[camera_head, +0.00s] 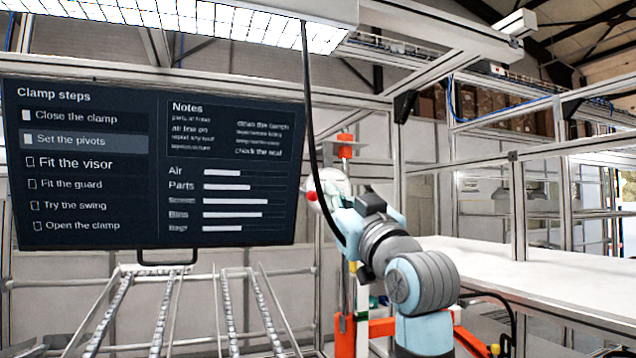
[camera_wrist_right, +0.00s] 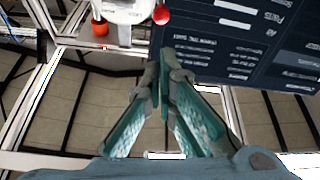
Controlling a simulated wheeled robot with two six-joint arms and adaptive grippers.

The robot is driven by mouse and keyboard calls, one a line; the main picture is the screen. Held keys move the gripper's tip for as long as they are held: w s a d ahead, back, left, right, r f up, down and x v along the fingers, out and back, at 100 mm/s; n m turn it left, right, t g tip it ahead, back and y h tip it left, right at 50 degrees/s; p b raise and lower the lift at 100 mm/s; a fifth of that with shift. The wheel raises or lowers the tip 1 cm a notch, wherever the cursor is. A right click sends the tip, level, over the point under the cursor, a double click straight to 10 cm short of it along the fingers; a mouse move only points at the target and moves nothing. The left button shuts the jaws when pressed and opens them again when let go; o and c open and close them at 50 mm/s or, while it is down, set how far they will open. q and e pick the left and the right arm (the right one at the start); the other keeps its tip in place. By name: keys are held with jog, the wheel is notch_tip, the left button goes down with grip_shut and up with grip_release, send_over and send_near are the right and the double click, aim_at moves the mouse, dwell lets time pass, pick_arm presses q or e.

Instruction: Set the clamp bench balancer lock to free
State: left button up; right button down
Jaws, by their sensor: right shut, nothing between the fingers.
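In the wrist view, a white housing (camera_wrist_right: 124,10), which looks like the balancer, shows at the top edge, partly cut off. A red knob (camera_wrist_right: 161,14) is at its right and another red part (camera_wrist_right: 99,27) at its lower left. My right gripper (camera_wrist_right: 160,68) is shut and empty, its tips apart from the knob in the picture. In the head view, the white housing (camera_head: 331,184) with its red knob (camera_head: 311,196) is partly hidden by my right wrist; the fingers cannot be made out there. The lock's setting cannot be read. My left gripper is not in view.
A dark screen (camera_head: 150,160) listing clamp steps stands at the left, close to the housing. A black cable (camera_head: 309,110) hangs in front of my wrist. A roller rack (camera_head: 190,310) is below the screen; a white bench (camera_head: 540,280) is at right.

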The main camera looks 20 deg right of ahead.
notch_tip(320, 180, up, 3)
jog(key=s, duration=0.1)
notch_tip(320, 180, up, 4)
jog(key=p, duration=0.6)
send_over(308, 193)
jog(key=s, duration=0.5)
jog(key=shift+w+d+f, duration=0.2)
jog(key=shift+w+f, duration=0.1)
jog(key=shift+f, duration=0.35)
jog(key=shift+w+d+f, duration=0.25)
jog(key=shift+f, duration=0.35)
jog(key=shift+w+d+f, duration=0.2)
jog(key=shift+w+f, duration=0.1)
jog(key=shift+f, duration=0.35)
